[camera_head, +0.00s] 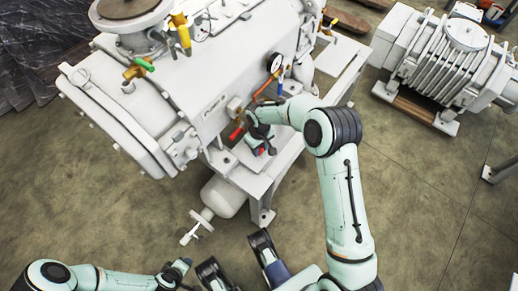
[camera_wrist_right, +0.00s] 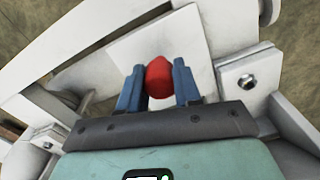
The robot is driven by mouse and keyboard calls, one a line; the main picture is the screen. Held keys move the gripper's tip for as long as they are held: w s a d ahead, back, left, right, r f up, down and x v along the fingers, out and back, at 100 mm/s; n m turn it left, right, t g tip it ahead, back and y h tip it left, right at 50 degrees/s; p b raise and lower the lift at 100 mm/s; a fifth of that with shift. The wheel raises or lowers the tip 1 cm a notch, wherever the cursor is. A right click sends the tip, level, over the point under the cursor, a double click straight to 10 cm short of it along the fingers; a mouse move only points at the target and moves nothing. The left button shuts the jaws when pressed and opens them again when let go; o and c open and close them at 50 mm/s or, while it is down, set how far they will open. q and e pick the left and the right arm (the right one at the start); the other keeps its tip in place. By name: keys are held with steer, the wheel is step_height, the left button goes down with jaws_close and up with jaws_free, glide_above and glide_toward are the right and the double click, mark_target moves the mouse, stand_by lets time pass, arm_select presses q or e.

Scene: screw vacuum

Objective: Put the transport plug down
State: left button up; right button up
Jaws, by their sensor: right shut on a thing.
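The transport plug is the red piece (camera_wrist_right: 158,77) between the two blue fingers of my right gripper (camera_wrist_right: 159,88) in the right wrist view. The gripper is shut on it. Behind the plug is a pale flat plate (camera_wrist_right: 196,48); I cannot tell whether the plug touches it. In the head view my right gripper (camera_head: 262,150) is low beside the white vacuum machine, over its frame, with a bit of red at its fingers. My left gripper (camera_head: 178,272) is at the bottom left, away from the machine; its fingers are too unclear to read.
The white vacuum machine (camera_head: 215,80) fills the upper middle, with a gauge (camera_head: 275,62) and a red-handled valve (camera_head: 237,132) close to my right gripper. A grey cylinder (camera_head: 224,196) hangs below. Another ribbed machine (camera_head: 450,65) stands at upper right.

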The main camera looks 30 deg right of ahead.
steer(key=shift+f, duration=0.6)
arm_select(q)
steer(key=shift+s+f, duration=0.25)
steer(key=shift+f, duration=0.1)
arm_select(e)
steer(key=shift+f, duration=0.15)
steer(key=o, duration=1)
arm_select(q)
steer(key=shift+s, duration=0.15)
